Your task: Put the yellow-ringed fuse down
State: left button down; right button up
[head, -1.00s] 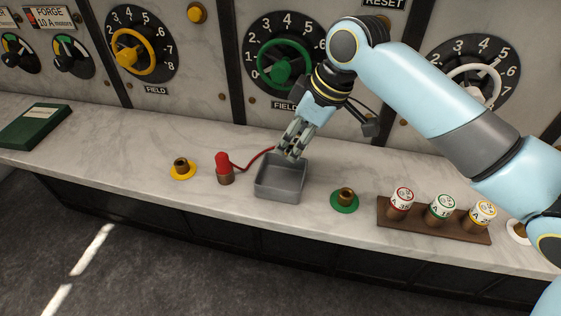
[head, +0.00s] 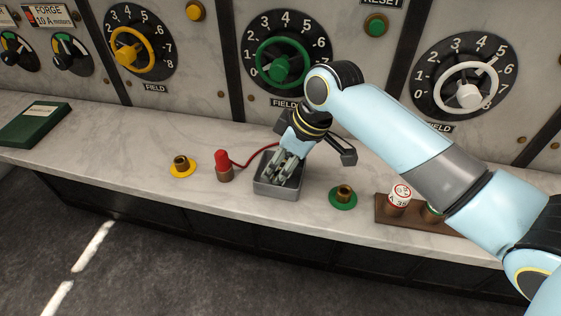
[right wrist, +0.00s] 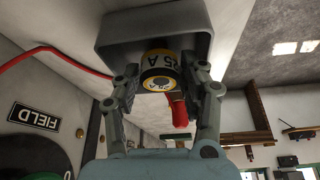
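The yellow-ringed fuse (right wrist: 161,76), marked 25 A, sits between the fingers of my right gripper (right wrist: 165,88) in the right wrist view, with a finger against each side. In the head view my right gripper (head: 282,177) points down into the grey tray (head: 275,193), its fingertips inside the walls; the held fuse is hidden there. The tray also shows around the fuse in the right wrist view (right wrist: 112,32). I cannot tell whether the fuse touches the tray floor. My left gripper is not in view.
A red-capped probe (head: 223,167) with a red cord stands left of the tray. Yellow (head: 181,168) and green (head: 343,197) sockets flank it. A wooden rack (head: 390,215) with a red-ringed fuse (head: 399,196) is partly behind my arm. A dial panel rises behind.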

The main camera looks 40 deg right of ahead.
jog(key=shift+r, duration=0.1)
jog(key=v, duration=1.2)
jog(key=shift+s, duration=0.1)
